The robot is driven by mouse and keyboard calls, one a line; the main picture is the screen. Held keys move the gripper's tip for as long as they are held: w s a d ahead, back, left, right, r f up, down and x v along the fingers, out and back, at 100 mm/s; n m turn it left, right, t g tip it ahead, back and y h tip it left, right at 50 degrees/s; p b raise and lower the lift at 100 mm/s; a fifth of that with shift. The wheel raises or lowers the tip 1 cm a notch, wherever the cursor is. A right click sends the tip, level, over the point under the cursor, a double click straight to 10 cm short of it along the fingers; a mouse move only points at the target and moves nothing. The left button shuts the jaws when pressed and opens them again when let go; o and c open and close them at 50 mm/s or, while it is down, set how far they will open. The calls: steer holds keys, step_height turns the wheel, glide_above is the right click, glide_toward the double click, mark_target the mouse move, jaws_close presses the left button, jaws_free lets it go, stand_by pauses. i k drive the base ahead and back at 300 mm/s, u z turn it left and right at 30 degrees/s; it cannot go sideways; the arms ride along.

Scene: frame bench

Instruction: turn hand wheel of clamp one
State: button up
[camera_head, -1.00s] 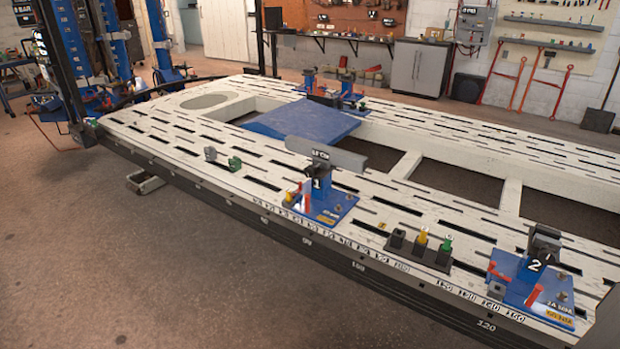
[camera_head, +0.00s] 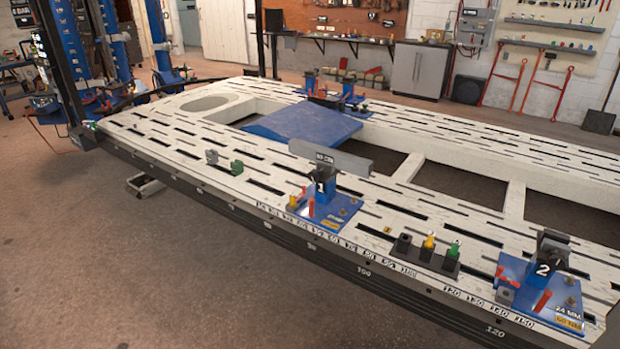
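Clamp one (camera_head: 323,188) is a blue post marked "1" on a blue base plate (camera_head: 335,219), standing upright on the near side of the white slotted bench. Its dark jaws are at the top, where a long grey bar (camera_head: 345,161) runs. A red handle-like part (camera_head: 311,206) and a yellow-topped part (camera_head: 293,202) stand at the left of its base. Which part is the hand wheel is too small to tell. My gripper is not in view.
Clamp two (camera_head: 543,268), also blue with red parts, stands to the right. A black holder (camera_head: 420,258) with grey, yellow and green pieces lies between the clamps. Small grey and green blocks (camera_head: 236,167) sit left of clamp one. Floor (camera_head: 130,270) in front is clear.

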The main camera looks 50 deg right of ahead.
mark_target(313, 176)
steer(key=z, duration=0.2)
steer(key=i, duration=1.55)
steer(key=u, duration=0.25)
